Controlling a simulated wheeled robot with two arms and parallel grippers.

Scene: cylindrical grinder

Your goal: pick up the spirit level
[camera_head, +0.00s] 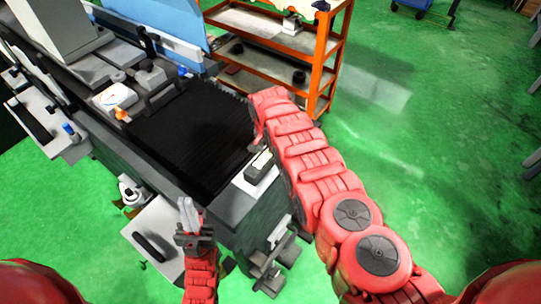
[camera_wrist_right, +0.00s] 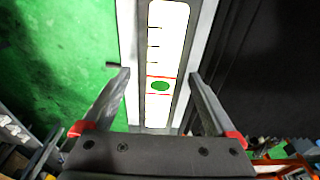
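The spirit level (camera_head: 259,167) is a small dark-framed block with a white top, lying on a pale plate at the near right end of the machine. In the right wrist view the level (camera_wrist_right: 160,110) shows a white scale with red lines and a green oval bubble. My right gripper (camera_wrist_right: 159,73) is open, with one finger on each side of the level and nothing held; how near it is in height is unclear. In the head view my right arm hides this gripper. My left gripper (camera_head: 189,207) points up the picture, left of the level; its finger gap is unclear.
The grinder's black ribbed bed cover (camera_head: 195,135) lies left of the level. An orange shelf cart (camera_head: 320,60) stands behind. A pale tray (camera_head: 160,225) with a black handle is near my left gripper. Green floor (camera_head: 440,150) is clear at right.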

